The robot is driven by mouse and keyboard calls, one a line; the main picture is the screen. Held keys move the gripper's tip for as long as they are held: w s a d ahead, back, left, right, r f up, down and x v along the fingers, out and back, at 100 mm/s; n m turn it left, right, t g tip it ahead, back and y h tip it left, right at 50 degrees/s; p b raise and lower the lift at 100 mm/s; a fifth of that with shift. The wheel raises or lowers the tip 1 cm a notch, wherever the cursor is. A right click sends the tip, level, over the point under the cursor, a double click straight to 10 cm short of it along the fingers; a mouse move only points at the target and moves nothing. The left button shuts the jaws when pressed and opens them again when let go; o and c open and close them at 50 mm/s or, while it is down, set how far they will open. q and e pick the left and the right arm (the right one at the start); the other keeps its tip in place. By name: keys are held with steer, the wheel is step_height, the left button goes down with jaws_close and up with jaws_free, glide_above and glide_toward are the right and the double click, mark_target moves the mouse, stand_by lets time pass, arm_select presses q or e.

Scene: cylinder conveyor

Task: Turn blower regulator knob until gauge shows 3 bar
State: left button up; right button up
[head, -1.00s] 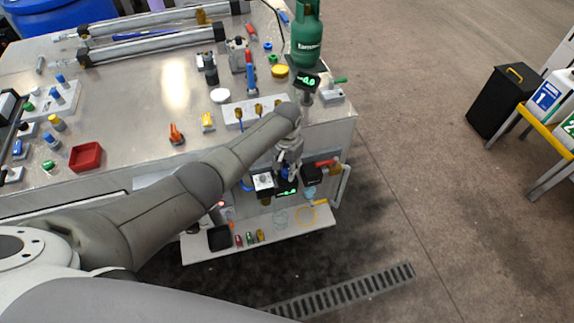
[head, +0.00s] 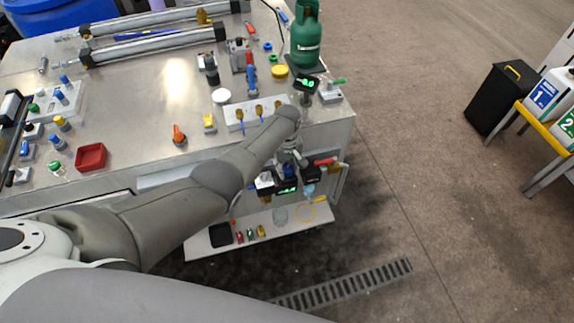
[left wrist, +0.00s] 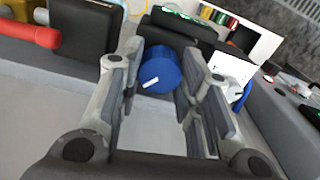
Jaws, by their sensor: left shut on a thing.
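The blue round regulator knob (left wrist: 160,66) with a white pointer mark sits between the fingers of my left gripper (left wrist: 158,88), which is shut on it in the left wrist view. My right gripper is not in view.
A red-handled valve (head: 325,161) is close to the right of the gripper. A second green-lit display (head: 306,83) stands on the bench top near a green gas bottle (head: 306,40). A low shelf (head: 285,229) below holds small parts. Open floor lies to the right.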

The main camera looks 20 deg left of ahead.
mark_target(287, 168)
arm_select(q)
steer(key=n, duration=0.3)
steer(key=shift+r+n, duration=0.1)
steer(key=shift+n, duration=0.3)
steer(key=shift+w+n, duration=0.1)
steer(key=shift+n, duration=1.6)
steer(key=o, duration=1)
step_height(287, 168, up, 12)
